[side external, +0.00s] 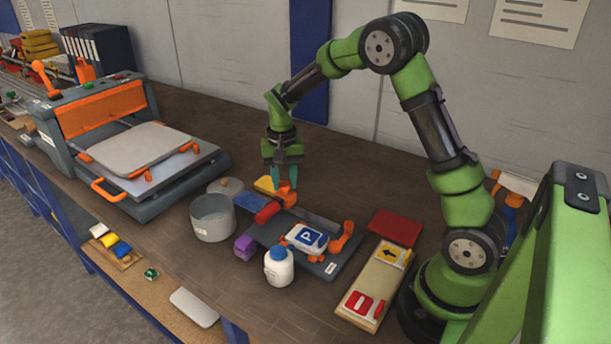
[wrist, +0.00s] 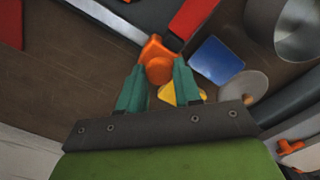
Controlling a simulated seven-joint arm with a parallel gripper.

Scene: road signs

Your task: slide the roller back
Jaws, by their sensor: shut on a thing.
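The roller is a red cylinder (side external: 268,212) with an orange handle block (side external: 287,192), at the far left end of a dark grey base plate (side external: 322,267). My gripper (side external: 287,181) points down and is shut on the orange handle. In the wrist view, the green fingers of my gripper (wrist: 159,66) stand on either side of the orange handle (wrist: 158,70), and the red roller (wrist: 193,17) extends up and right from it. A blue parking sign (side external: 307,239) on a white plate lies on the base plate, between orange clamps (side external: 342,235).
A grey pot (side external: 212,217), purple block (side external: 244,246) and white bottle (side external: 279,267) stand close by. A blue plate (side external: 249,202) and yellow piece (side external: 266,185) lie beside the roller. A board with signs (side external: 372,283) is at the right. A large press (side external: 130,150) stands left.

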